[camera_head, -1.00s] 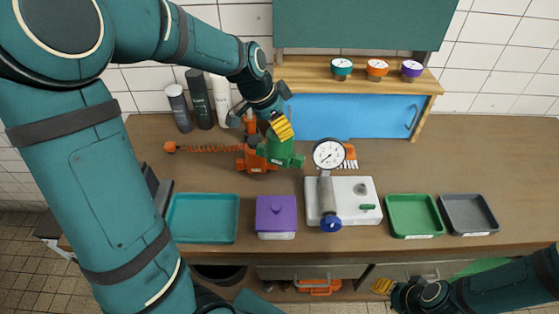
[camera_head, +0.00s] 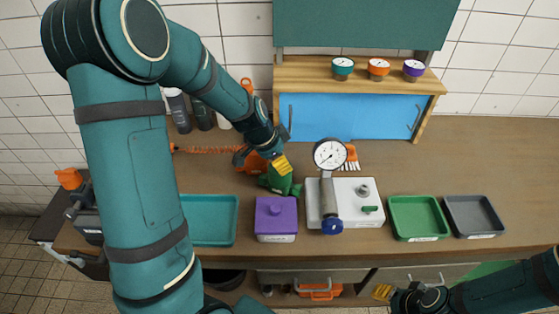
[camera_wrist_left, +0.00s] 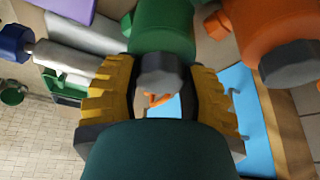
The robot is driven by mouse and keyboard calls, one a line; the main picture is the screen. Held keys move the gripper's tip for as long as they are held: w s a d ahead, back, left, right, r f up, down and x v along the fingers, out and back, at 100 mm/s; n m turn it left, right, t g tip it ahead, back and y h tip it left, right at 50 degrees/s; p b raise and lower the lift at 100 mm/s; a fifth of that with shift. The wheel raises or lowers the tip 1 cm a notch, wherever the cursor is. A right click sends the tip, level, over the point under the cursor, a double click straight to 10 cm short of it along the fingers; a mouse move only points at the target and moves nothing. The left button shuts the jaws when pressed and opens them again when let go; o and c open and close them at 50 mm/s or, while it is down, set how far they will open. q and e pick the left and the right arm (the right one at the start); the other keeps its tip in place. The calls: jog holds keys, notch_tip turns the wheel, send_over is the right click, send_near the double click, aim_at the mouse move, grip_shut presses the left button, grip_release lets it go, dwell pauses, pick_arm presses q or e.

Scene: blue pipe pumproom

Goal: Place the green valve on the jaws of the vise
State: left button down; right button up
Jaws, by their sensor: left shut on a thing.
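The green valve (camera_head: 279,183) is at mid-bench behind the purple box, under my left gripper (camera_head: 281,165). In the left wrist view the yellow fingers (camera_wrist_left: 160,95) are shut on the grey stem of the green valve (camera_wrist_left: 165,28). I cannot tell how far it is above the bench. The vise (camera_head: 86,222) is dark grey, at the bench's left end, partly hidden by my left arm; an orange part (camera_head: 69,178) shows at its top. My right gripper (camera_head: 383,291) is low in front of the bench, too small to read its jaws.
An orange valve (camera_head: 254,163) stands close behind the green one and shows in the wrist view (camera_wrist_left: 262,25). A teal tray (camera_head: 211,220), the purple box (camera_head: 276,219) and a white gauge unit (camera_head: 353,196) line the front. Green (camera_head: 416,219) and grey trays (camera_head: 473,216) lie right.

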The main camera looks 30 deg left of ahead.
pick_arm(q)
jog(key=shift+r, duration=0.15)
jog(key=c, duration=0.5)
grip_release()
jog(key=shift+f, duration=0.2)
jog(key=shift+r, duration=0.1)
